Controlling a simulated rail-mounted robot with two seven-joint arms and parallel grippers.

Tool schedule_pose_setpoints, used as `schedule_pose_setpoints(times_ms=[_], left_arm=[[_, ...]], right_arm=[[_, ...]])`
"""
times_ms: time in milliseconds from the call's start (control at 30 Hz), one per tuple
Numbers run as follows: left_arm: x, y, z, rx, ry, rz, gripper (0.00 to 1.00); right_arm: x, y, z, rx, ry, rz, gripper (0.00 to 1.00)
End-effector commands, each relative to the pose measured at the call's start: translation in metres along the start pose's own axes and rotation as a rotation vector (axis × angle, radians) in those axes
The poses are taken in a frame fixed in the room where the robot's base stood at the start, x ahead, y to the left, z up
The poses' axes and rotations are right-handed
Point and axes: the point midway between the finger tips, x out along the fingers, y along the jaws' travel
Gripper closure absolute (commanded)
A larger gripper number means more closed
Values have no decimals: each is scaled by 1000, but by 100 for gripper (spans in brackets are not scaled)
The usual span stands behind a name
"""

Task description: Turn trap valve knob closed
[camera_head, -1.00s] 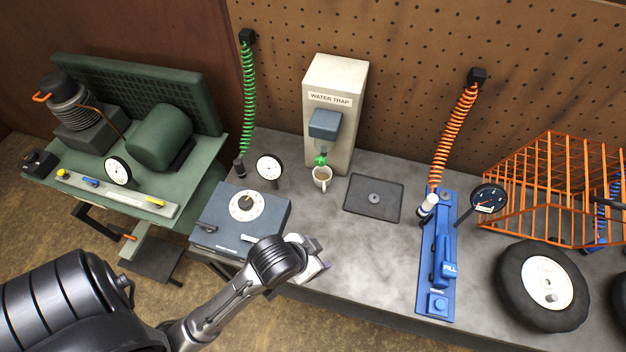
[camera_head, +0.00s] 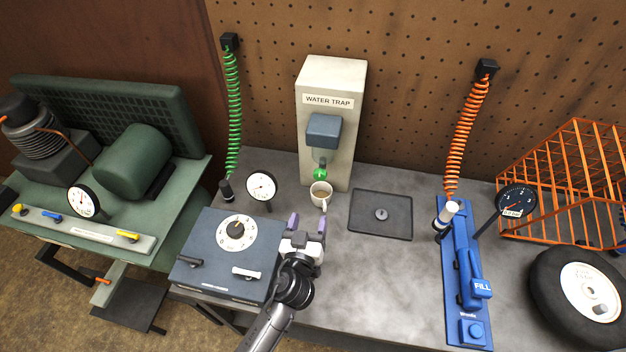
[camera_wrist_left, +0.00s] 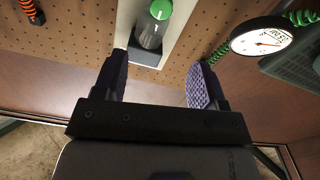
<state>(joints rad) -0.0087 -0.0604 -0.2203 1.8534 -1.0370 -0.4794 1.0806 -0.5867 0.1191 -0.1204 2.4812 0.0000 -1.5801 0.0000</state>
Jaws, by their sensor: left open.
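The white water trap (camera_head: 333,85) stands against the pegboard in the head view, with a blue-grey box on its front. Its green trap valve knob (camera_head: 320,173) sits below that box, just above a white mug (camera_head: 321,192). My left gripper (camera_head: 307,222) is open and empty, in front of the mug and to the right of the dial box, apart from the knob. In the left wrist view the green knob (camera_wrist_left: 160,10) shows at the top, on a clear bowl, beyond and between the two fingers (camera_wrist_left: 157,80). My right gripper is not in view.
A dial box (camera_head: 228,255) is left of my gripper, with a round gauge (camera_head: 262,186) behind it. A black tray (camera_head: 381,214) lies right of the mug. A blue fill stand (camera_head: 466,280) and a tyre (camera_head: 580,285) are farther right. The bench between is clear.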

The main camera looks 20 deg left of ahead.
Motion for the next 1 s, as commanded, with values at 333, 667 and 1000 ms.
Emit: schedule_pose_setpoints(times_ms=[333,667,1000], left_arm=[[41,0,-1,-30,1,-1,35],[100,-1,0,-29,-1,-2,35],[133,-1,0,-31,-2,-3,35]], right_arm=[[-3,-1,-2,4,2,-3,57],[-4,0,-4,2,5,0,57],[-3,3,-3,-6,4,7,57]])
